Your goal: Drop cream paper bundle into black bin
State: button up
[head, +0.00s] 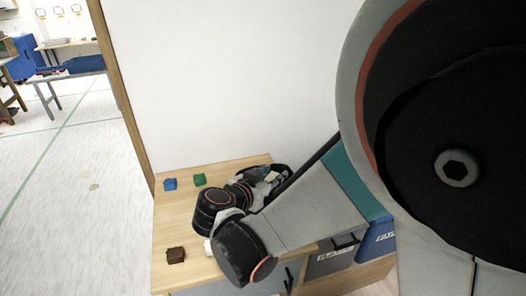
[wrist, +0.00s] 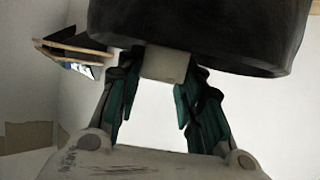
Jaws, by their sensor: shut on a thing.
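My gripper (wrist: 160,85) is shut on a small cream paper bundle (wrist: 165,64), held between the teal-and-black fingertips in the wrist view. A large black rounded thing (wrist: 210,30) fills the top of that view, just beyond the bundle; I cannot tell whether it is the black bin. In the head view my gripper (head: 268,179) is over the back of the wooden table (head: 180,225), partly hidden by my arm, with a pale patch between its dark parts. No black bin can be clearly made out in the head view.
A blue block (head: 170,184) and a green block (head: 200,180) lie at the back left of the table. A brown block (head: 176,255) is at the front left, and a small pale thing (head: 208,247) shows beside my arm. A white wall (head: 230,80) rises behind.

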jog(key=o, duration=0.9)
